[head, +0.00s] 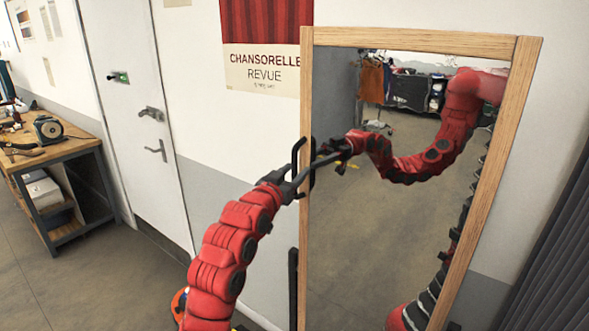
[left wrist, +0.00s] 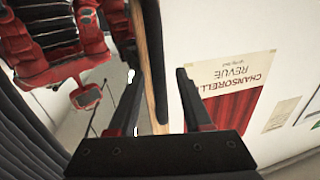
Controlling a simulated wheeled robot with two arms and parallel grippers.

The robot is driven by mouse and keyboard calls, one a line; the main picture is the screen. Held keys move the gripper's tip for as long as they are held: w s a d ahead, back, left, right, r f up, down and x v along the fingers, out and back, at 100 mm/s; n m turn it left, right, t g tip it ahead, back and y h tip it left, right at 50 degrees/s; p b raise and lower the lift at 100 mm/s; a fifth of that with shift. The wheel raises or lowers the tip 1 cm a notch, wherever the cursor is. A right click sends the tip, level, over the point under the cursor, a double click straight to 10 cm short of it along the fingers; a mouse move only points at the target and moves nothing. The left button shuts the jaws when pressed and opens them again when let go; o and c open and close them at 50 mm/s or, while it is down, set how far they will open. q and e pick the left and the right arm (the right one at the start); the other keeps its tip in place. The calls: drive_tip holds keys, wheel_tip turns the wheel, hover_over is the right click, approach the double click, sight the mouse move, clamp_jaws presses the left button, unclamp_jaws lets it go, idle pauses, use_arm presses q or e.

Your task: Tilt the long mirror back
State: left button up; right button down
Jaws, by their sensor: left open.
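The long mirror (head: 412,210) stands upright in a light wooden frame on the right of the head view. Its glass reflects my red arm and part of the room. My left gripper (head: 312,162) is at the frame's left edge, about halfway up, with its jaws open. In the left wrist view, the wooden frame edge (left wrist: 150,62) runs between the two dark fingers of my left gripper (left wrist: 158,78), with a gap on the right side. Contact on the glass side cannot be told. The mirror's foot is out of view. My right gripper is not directly in view.
A white door (head: 140,110) with a metal handle and a red poster (head: 262,50) are on the wall behind. A wooden workbench (head: 55,140) with tools stands at the far left. A dark curtain (head: 555,260) hangs at right.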

use_arm(q)
clamp_jaws()
idle(1.5)
